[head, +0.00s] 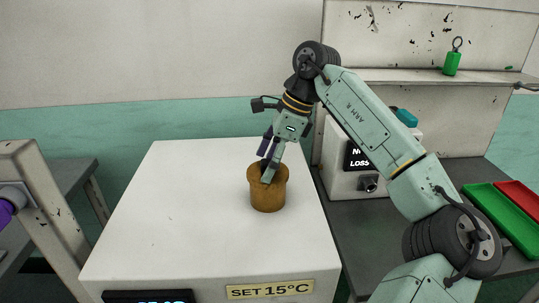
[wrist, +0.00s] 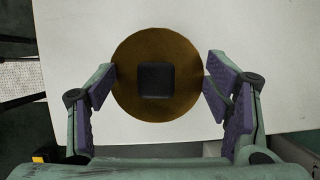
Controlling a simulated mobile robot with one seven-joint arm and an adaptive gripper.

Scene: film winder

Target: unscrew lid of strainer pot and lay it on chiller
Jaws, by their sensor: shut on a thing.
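The brown strainer pot (head: 268,200) stands upright on the white top of the chiller (head: 190,205), near its right side. Its wider top band looks like the lid (head: 282,174). In the wrist view the lid (wrist: 158,47) is a round brown disc with a dark square in its middle. My gripper (head: 267,172) reaches down onto the pot from above. In the wrist view its purple-padded fingers (wrist: 160,80) are spread to the disc's width and meet its left and right edges. The pot's body is hidden under the disc there. I cannot tell how far the lid is turned.
The chiller top is bare left of the pot. A grey bench (head: 345,240) on the right holds a pale box (head: 340,175), a green tray (head: 500,215) and a red tray (head: 520,197). A green weight-like object (head: 452,63) stands on the shelf above. A grey frame stands left.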

